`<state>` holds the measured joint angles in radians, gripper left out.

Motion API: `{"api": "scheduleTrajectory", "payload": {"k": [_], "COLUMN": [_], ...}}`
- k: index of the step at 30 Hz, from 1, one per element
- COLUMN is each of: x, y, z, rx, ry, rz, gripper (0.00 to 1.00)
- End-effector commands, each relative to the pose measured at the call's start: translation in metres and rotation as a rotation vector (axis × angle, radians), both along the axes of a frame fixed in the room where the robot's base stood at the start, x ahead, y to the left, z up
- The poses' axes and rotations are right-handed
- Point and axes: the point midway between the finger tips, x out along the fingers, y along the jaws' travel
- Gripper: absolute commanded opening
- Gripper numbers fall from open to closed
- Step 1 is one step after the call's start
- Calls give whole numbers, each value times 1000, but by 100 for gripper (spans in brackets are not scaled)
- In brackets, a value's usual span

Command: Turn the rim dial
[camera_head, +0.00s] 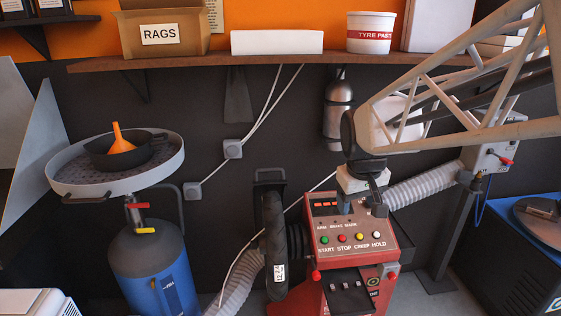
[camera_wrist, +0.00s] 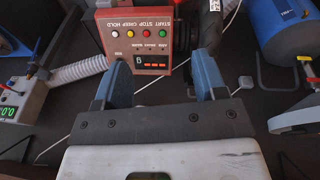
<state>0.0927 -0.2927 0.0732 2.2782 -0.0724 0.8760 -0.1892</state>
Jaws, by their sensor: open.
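The red control panel (camera_head: 348,240) stands below my gripper (camera_head: 362,206) in the head view. It carries a lit display and a row of coloured buttons labelled START, STOP, CREEP and HOLD. My gripper is open and points down over the panel's upper right part. In the wrist view the panel (camera_wrist: 128,40) appears upside down beyond the blue fingertips of my gripper (camera_wrist: 157,58).
A black tyre (camera_head: 274,245) stands close to the panel's left side. A grey hose (camera_head: 425,187) runs to the right. A blue tank with a round tray (camera_head: 75,188) stands at left. A shelf (camera_head: 270,62) with boxes runs along the wall behind.

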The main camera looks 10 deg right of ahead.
Motion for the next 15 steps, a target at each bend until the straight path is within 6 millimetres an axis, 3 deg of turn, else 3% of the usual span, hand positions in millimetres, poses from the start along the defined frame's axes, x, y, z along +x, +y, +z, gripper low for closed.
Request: {"api": "scheduleTrajectory", "payload": {"k": [15], "x": [116], "y": [-46], "z": [-21], "rx": [-51], "ry": [33], "rz": [89], "gripper": [65]}}
